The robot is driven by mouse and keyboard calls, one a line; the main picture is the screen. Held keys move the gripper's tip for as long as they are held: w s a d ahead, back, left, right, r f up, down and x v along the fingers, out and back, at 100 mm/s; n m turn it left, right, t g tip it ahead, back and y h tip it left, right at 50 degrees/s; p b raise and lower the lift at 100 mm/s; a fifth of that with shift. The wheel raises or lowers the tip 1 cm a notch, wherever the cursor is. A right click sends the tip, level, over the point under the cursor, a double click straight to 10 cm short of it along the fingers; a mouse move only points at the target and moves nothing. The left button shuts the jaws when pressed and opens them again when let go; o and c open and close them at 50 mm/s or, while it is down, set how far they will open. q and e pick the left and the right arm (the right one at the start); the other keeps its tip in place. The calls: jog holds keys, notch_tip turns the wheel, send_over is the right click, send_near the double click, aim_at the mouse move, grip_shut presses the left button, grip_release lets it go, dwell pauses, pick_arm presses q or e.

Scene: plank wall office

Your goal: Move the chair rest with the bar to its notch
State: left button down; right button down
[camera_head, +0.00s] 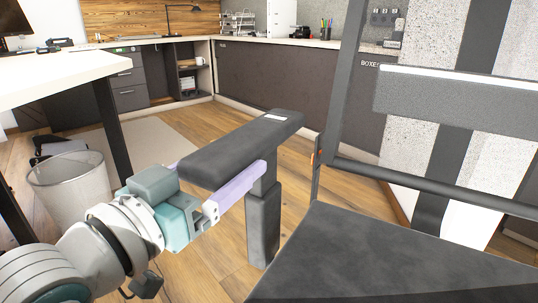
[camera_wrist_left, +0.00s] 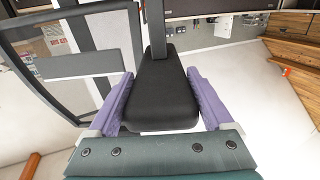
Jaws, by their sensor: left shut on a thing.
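The dark grey chair rest (camera_head: 240,143) is a long padded armrest beside the chair, with a white label on its far end. Its upright bar (camera_head: 263,222) stands below the far end inside a thicker sleeve. My left gripper (camera_head: 243,158) comes in from the left, its purple fingers along both long sides of the rest, shut on it. The wrist view shows the rest (camera_wrist_left: 160,95) between both fingers. My right gripper is out of view.
The chair's dark seat (camera_head: 390,260) and framed back (camera_head: 450,95) fill the right side. A white desk (camera_head: 60,80) and a mesh bin (camera_head: 75,190) stand at left. Wooden floor (camera_head: 210,245) is open beneath the rest; low cabinets (camera_head: 290,80) line the back.

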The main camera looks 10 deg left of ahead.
aim_at(216, 153)
pick_arm(q)
jog(key=shift+d+r+p, duration=0.1)
jog(key=shift+r+p, duration=2.5)
jog(key=shift+c, duration=1.1)
grip_release()
jog(key=shift+o, duration=1.1)
jog(key=shift+f, duration=0.15)
jog(key=shift+s+f, duration=0.1)
jog(key=shift+s, duration=0.1)
jog(key=shift+s+a, duration=0.25)
jog(key=shift+s, duration=0.1)
jog(key=p+v, duration=0.2)
jog(key=v, duration=0.6)
jog(key=shift+s+a+p, duration=0.15)
jog(key=shift+s+p, duration=0.2)
